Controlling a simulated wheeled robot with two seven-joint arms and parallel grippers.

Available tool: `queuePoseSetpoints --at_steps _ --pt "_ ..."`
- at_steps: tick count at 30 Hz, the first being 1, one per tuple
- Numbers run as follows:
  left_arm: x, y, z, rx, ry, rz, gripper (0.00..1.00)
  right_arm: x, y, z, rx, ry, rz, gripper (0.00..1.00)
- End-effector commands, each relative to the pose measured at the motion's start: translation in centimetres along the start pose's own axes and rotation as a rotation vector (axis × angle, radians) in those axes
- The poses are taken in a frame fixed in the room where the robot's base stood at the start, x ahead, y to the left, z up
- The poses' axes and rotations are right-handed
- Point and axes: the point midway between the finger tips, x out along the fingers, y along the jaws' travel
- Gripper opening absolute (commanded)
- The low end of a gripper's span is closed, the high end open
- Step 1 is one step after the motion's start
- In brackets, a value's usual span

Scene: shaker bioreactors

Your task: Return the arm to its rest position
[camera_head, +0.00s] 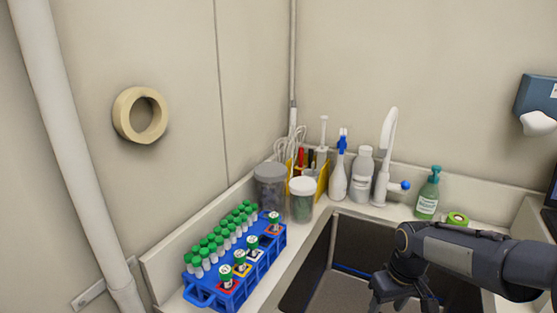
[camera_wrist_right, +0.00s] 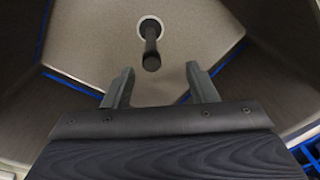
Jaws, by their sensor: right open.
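My right arm comes in from the right in the head view, and its gripper (camera_head: 403,298) hangs over the sink (camera_head: 322,262). In the right wrist view the gripper (camera_wrist_right: 160,88) has its two fingers apart with nothing between them. Below it lies the sink basin with a round drain (camera_wrist_right: 150,27) and a dark upright piece in it. My left gripper is not in view.
A blue rack (camera_head: 262,262) of green-capped tubes stands left of the sink. Two lidded jars (camera_head: 302,205), bottles (camera_head: 361,175), a white faucet (camera_head: 385,155), a green soap bottle (camera_head: 428,195) and a green tape roll (camera_head: 457,219) line the back counter.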

Motion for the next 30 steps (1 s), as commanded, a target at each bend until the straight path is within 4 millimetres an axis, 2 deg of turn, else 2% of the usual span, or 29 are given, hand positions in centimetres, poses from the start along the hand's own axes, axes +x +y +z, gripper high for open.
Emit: queuePoseSetpoints --at_steps 1,6,10,15,21,30 --pt "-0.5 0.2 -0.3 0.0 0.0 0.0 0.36 -2.3 -0.6 1.4 0.033 0.047 -0.03 0.52" --pt "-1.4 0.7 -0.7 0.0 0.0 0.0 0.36 -7.5 -3.7 7.1 0.138 0.19 -0.133 0.52" --pt "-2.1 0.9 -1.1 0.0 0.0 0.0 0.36 -9.9 -6.4 11.3 0.207 0.293 -0.192 0.52" --pt "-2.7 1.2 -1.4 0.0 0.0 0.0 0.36 -10.9 -9.2 15.3 0.272 0.394 -0.237 0.52" --pt "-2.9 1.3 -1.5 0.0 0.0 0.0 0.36 -10.6 -10.7 17.2 0.307 0.444 -0.255 0.52" --pt "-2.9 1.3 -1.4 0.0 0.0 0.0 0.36 -10.5 -10.8 17.3 0.31 0.447 -0.257 0.52"
